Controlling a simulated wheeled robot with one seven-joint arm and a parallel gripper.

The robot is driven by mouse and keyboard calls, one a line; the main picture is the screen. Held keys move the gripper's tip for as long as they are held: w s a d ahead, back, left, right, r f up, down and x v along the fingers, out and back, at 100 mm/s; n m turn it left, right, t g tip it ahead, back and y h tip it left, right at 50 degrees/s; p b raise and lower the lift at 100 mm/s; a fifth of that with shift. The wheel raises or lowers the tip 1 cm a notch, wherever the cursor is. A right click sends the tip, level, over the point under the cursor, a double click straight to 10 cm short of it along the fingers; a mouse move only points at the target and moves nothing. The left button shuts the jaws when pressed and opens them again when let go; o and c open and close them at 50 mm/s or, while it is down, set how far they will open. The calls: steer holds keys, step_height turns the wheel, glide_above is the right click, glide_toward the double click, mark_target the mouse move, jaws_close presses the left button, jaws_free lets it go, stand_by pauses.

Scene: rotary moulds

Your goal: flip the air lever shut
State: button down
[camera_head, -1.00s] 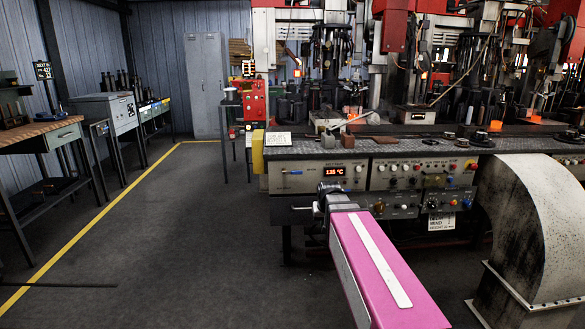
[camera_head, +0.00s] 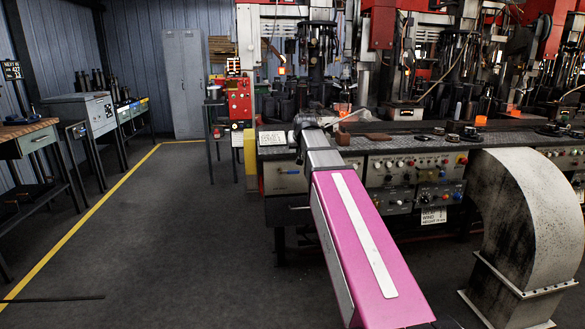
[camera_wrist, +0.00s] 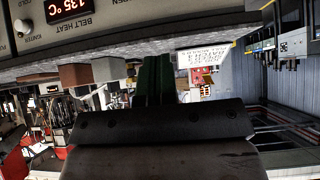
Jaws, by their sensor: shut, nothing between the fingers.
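My gripper (camera_head: 308,122) is at the bench's front left edge, over the bench top, and is shut on nothing that I can make out. Its dark body also fills the lower middle of the wrist view (camera_wrist: 160,125), which is upside down. A green piece (camera_wrist: 153,80) shows just beyond it there; contact cannot be told. No lever is labelled clearly as the air lever. A small blue handle (camera_head: 288,172) is on the left front panel, below my gripper. My pink forearm hides part of the panels.
The bench (camera_head: 430,146) carries a white sign (camera_head: 271,138), a brown block (camera_head: 379,138) and several dark moulds. A heat display (camera_wrist: 68,10) is at upper left in the wrist view. A large curved duct (camera_head: 535,200) stands right.

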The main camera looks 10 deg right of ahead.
mark_target(296, 157)
stand_by(0.3)
steer(key=x, duration=1)
steer(key=shift+r, duration=0.15)
steer(key=shift+f, duration=2.1)
